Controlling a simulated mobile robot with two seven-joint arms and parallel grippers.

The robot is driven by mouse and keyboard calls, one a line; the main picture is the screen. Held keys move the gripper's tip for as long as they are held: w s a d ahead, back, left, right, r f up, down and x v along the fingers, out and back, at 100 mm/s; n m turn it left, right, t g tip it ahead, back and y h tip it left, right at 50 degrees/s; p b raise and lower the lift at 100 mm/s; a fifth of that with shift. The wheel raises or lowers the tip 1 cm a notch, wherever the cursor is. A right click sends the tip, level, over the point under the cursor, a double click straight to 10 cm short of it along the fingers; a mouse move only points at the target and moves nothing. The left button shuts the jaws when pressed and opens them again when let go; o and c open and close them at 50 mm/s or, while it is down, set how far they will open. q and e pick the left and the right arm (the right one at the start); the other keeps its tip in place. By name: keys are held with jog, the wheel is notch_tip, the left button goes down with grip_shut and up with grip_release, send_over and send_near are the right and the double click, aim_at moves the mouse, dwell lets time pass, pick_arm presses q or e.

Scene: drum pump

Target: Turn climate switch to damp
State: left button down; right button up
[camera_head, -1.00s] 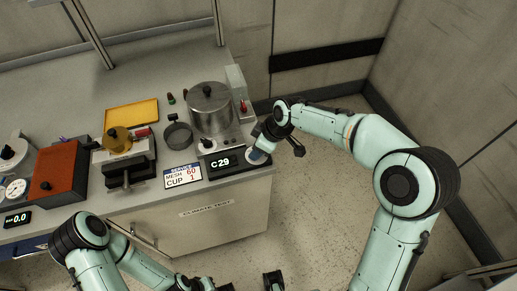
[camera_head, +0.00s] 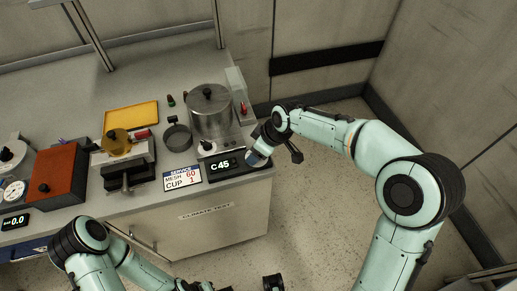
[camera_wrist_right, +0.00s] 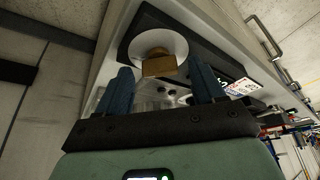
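The climate panel is a black strip with a lit display (camera_head: 221,165) reading "C 45", at the front right corner of the bench. In the right wrist view a round white dial (camera_wrist_right: 143,45) with a tan block-shaped knob (camera_wrist_right: 160,66) sits on a dark panel. My right gripper (camera_head: 257,157) is over the panel's right end and covers most of the dial in the head view. In the wrist view its two blue fingers (camera_wrist_right: 160,82) stand apart on either side of the knob, with gaps showing. My left gripper is at the bottom edge, mostly cut off.
A steel pot (camera_head: 210,110) stands behind the panel, beside a smaller knob (camera_head: 207,146). A sign (camera_head: 183,177) reads "MESH 60 CUP 1". A yellow tray (camera_head: 131,115), a clamp device (camera_head: 128,170) and a red-brown box (camera_head: 57,174) are further left. Open floor lies right of the bench.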

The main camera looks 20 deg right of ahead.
jog(key=v, duration=1.3)
jog(key=shift+r+p, duration=0.25)
jog(key=shift+p, duration=0.15)
